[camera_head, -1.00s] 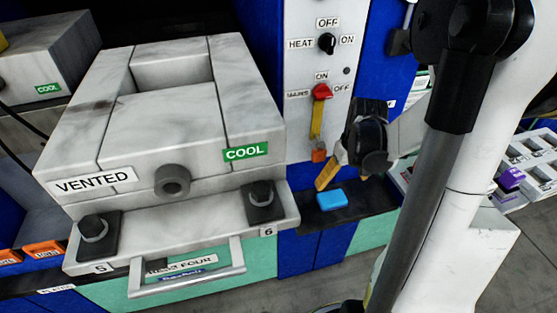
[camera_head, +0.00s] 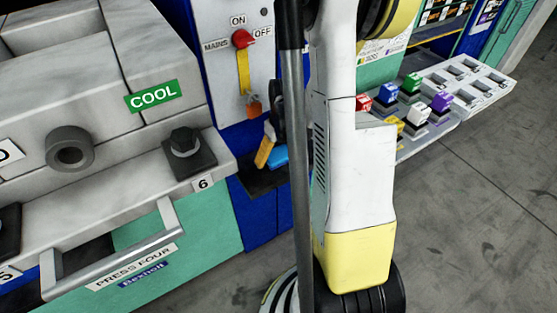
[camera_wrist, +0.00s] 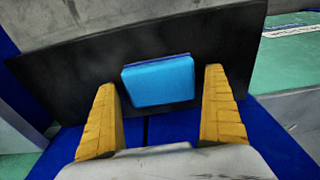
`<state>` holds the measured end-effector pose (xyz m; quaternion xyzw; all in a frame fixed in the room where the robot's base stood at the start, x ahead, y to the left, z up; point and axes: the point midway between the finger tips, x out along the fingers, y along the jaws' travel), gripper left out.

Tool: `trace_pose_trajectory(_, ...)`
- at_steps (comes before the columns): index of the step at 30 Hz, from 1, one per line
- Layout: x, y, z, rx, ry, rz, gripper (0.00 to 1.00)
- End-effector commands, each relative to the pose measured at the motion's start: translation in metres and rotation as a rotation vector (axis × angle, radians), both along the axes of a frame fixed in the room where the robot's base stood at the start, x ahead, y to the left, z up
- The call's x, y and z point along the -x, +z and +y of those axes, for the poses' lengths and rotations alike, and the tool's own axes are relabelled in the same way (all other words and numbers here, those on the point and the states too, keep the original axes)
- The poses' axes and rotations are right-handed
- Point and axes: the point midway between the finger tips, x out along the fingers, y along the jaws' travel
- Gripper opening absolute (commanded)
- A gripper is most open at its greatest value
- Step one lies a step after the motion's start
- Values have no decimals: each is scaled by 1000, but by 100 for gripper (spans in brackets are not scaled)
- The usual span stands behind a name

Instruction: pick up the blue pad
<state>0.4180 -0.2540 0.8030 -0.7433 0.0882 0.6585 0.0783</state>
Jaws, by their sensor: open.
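The blue pad (camera_wrist: 158,81) lies on a black shelf (camera_wrist: 75,78) in the wrist view. In the head view the pad (camera_head: 279,156) is partly hidden by my arm, on the black shelf (camera_head: 258,182) to the right of the press. My gripper (camera_wrist: 161,95) is open, with one yellow finger to the left of the pad and one to the right. The fingers stand apart from the pad's sides, and nothing is held. In the head view one yellow finger of my gripper (camera_head: 266,146) shows near the pad; the other is hidden.
The press (camera_head: 170,135) with its front handle (camera_head: 120,255) stands at left. A control panel with a red mains switch (camera_head: 242,39) is behind the shelf. A white rack (camera_head: 470,85) with several coloured blocks stands at right. Grey floor (camera_head: 470,220) is clear in front.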

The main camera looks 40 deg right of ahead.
Motion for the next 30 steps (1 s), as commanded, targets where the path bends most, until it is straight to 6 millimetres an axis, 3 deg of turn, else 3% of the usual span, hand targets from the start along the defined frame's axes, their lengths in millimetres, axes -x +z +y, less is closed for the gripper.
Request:
trace_pose_trajectory(4,0,2,0,0,0,0,100)
trace_pose_trajectory(8,0,2,0,0,0,0,64)
trace_pose_trajectory(23,1,4,0,0,0,0,59)
trace_pose_trajectory(30,4,28,1,0,1,0,59)
